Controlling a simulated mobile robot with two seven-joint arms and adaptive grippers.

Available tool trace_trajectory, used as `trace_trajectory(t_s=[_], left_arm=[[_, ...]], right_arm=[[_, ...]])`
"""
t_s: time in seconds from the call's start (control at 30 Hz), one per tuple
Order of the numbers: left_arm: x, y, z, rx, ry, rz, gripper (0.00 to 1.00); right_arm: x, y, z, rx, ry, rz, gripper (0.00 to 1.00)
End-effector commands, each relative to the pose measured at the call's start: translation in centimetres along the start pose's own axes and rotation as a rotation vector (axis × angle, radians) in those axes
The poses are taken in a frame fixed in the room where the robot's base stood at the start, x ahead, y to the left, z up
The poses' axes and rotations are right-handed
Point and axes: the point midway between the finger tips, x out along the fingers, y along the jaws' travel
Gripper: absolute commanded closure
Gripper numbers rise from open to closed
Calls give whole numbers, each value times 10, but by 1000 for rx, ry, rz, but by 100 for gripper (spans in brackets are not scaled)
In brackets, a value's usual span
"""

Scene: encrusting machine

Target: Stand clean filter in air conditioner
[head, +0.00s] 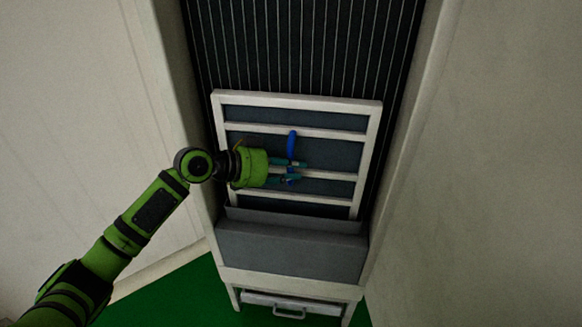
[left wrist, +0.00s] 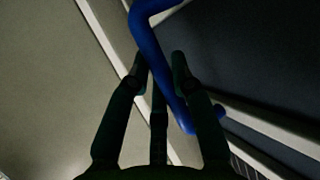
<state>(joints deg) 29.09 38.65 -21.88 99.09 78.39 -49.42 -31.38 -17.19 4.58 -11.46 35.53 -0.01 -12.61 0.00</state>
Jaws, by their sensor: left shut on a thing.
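The filter (head: 338,153) is a white frame with crossbars over dark grey panels and a blue handle (head: 292,143). It stands nearly upright, leaning slightly, in front of the air conditioner's dark ribbed panel (head: 300,45). Its lower edge is hidden behind the front wall of a grey trough (head: 290,245). My left gripper (head: 291,172) is shut on the blue handle at the filter's middle. In the left wrist view the blue handle (left wrist: 153,55) runs between the dark fingers. I cannot tell whether the filter touches the trough floor.
Pale walls stand close on the left (head: 80,120) and right (head: 490,150) of the unit. Below the trough is a white base with a drawer and handle (head: 289,314). Green floor (head: 180,297) shows at the lower left.

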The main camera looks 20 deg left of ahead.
Motion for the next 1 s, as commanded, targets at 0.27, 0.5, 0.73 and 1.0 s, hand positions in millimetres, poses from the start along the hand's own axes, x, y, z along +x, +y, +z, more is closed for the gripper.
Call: trace_trajectory(t_s=[0.27, 0.5, 0.73, 1.0], left_arm=[[0, 0, -2, 2, 4, -1, 50], [-1, 0, 2, -2, -4, 1, 50], [-31, -1, 2, 2, -5, -3, 50], [-89, 0, 1, 1, -3, -3, 50]], right_arm=[[0, 0, 0, 0, 0, 0, 60], [0, 3, 1, -2, -1, 3, 60], [0, 1, 0, -1, 0, 1, 60], [0, 0, 0, 0, 0, 0, 60]])
